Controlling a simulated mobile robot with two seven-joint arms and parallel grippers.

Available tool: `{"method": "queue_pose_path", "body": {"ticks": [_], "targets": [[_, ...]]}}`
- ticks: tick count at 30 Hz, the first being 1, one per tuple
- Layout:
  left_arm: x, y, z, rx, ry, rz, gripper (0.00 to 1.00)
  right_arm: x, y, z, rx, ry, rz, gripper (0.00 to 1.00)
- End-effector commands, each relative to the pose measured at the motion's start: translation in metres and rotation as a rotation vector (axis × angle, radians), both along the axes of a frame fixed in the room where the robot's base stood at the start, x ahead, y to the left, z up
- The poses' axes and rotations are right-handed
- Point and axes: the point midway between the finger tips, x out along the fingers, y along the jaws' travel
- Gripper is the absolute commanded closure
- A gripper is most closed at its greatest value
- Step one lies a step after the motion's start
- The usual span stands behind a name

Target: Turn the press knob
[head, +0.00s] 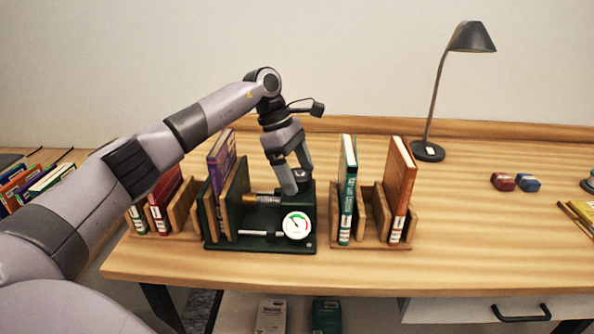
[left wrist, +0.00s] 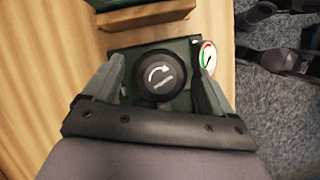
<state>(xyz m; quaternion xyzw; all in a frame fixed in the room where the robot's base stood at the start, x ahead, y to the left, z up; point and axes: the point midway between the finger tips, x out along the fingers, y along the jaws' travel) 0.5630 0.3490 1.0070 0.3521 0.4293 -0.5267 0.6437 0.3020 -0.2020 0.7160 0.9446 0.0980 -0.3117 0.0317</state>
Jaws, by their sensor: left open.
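The press knob is a round black knob (left wrist: 160,78) with a white curved arrow on top. In the left wrist view it lies between the two fingers of my left gripper (left wrist: 165,85), which is open around it; I cannot tell whether either finger touches it. In the head view the knob (head: 303,176) shows at the right back of the dark green press (head: 246,212), partly behind the fingers. My left gripper (head: 297,180) points down over it. The press has a dial gauge (head: 297,225) with a green and red scale and a brass-coloured cylinder. A purple book (head: 221,160) stands in it.
Wooden book racks stand on both sides of the press; the right one (head: 373,243) holds a teal book (head: 347,190) and an orange book (head: 399,185). A lamp (head: 428,151) stands behind. Red and blue blocks (head: 516,182) lie at the right. The table between is clear.

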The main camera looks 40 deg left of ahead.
Motion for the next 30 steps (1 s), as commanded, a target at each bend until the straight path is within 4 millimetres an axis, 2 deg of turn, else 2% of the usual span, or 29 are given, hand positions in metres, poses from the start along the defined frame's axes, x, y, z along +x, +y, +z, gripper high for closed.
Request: {"method": "queue_pose_path", "body": {"ticks": [5, 12, 15, 30], "targets": [[0.0, 0.006, 0.014, 0.001, -0.003, 0.003, 0.15, 0.0, 0.0, -0.003, 0.0, 0.0, 0.0, 0.57], [-0.003, 0.02, 0.051, 0.0, -0.004, 0.002, 0.15, 0.0, 0.0, -0.006, -0.001, 0.0, -0.001, 0.57], [-0.004, 0.024, 0.061, 0.0, -0.003, 0.0, 0.15, 0.0, 0.0, -0.006, -0.001, 0.0, -0.001, 0.57], [-0.005, 0.026, 0.066, 0.0, 0.0, -0.001, 0.15, 0.0, -0.001, -0.006, -0.001, 0.0, 0.0, 0.57]]}}
